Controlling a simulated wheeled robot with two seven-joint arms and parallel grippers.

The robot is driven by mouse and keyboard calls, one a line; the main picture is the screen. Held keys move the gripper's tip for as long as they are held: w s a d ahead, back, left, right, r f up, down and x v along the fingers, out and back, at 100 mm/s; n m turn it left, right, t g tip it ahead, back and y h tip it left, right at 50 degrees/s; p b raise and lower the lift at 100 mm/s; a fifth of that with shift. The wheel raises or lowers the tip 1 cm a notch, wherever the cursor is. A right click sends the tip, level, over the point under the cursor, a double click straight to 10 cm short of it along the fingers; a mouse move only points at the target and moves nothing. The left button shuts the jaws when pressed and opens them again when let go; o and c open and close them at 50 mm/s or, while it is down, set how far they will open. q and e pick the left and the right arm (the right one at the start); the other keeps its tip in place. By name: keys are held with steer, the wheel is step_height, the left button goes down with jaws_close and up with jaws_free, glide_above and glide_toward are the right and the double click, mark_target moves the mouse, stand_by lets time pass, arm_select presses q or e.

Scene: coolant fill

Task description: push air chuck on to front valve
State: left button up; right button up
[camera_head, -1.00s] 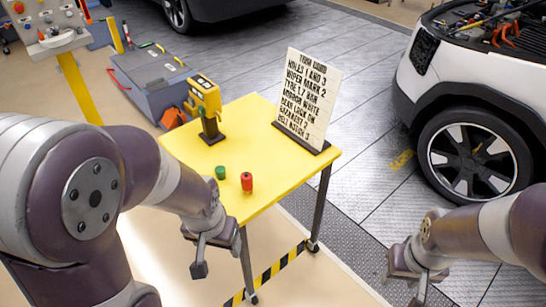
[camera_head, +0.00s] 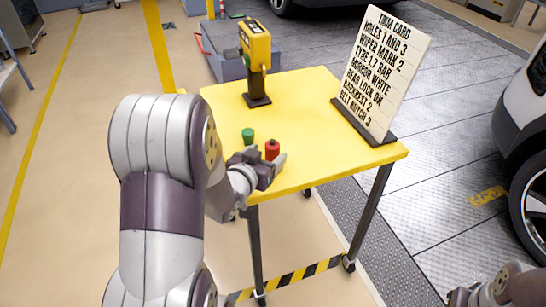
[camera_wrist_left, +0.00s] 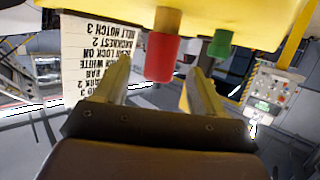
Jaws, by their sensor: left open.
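A red cylinder (camera_head: 272,149) stands on the yellow table near its front edge, with a shorter green one (camera_head: 248,135) just left of it. My left gripper (camera_head: 270,171) is open at that edge, close to the red cylinder. In the left wrist view the red cylinder (camera_wrist_left: 160,57) shows between the spread fingers (camera_wrist_left: 158,72); I cannot tell whether they touch it. The green one (camera_wrist_left: 220,43) is to the right. I cannot tell which item is the air chuck. The car's wheel (camera_head: 533,212) is cut off at the right; no valve is discernible. My right gripper (camera_head: 460,297) barely shows at bottom right.
The yellow table (camera_head: 310,92) carries a yellow device (camera_head: 256,45) on a dark stand and a lettered trim card (camera_head: 383,75). A grey box-like unit (camera_head: 228,62) stands behind. The car body (camera_head: 528,105) is at the right. Plated floor between table and car is clear.

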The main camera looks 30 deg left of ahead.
mark_target(269, 153)
arm_select(q)
steer(key=x, duration=0.4)
steer(key=shift+w, duration=0.15)
steer(key=c, duration=1.1)
